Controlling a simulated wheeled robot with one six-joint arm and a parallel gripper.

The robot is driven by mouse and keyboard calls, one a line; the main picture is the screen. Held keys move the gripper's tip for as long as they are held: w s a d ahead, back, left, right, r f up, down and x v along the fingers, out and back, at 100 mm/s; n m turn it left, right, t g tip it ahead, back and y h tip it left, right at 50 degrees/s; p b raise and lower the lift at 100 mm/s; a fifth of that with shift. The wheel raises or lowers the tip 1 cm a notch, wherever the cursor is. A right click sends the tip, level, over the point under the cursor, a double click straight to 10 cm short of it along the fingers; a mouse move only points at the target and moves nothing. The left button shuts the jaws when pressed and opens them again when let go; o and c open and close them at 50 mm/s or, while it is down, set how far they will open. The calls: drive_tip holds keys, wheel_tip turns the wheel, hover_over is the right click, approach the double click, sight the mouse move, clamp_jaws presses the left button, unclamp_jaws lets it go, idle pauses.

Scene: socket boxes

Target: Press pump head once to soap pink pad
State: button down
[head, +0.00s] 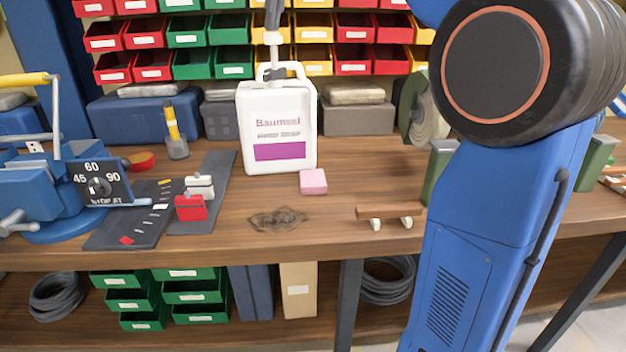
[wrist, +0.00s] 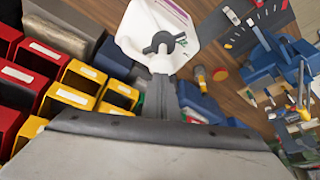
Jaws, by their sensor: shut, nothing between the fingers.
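The white soap bottle (head: 277,130), with a purple label block, stands upright on the bench. Its pump head (head: 272,39) is raised on a stem above the bottle neck. The pink pad (head: 313,181) lies on the wood just in front of the bottle's right front corner. My gripper (head: 273,20) is shut and empty, pointing down directly above the pump head. In the wrist view the narrow shut fingers (wrist: 160,92) end at the pale pump head (wrist: 162,62); whether they touch cannot be told. The pad is not visible in the wrist view.
A grey box (head: 358,119) stands behind right of the bottle, and a blue case (head: 143,117) behind left. A blue vise (head: 45,195) and dark mats (head: 125,229) fill the left. A small wooden stand (head: 390,213) sits front right. Racks of coloured bins (head: 230,62) stand behind.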

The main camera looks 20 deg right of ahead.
drive_tip(key=shift+f, duration=1.4)
drive_tip(key=shift+r, duration=1.6)
wheel_tip(320, 180, up, 6)
idle(0.6)
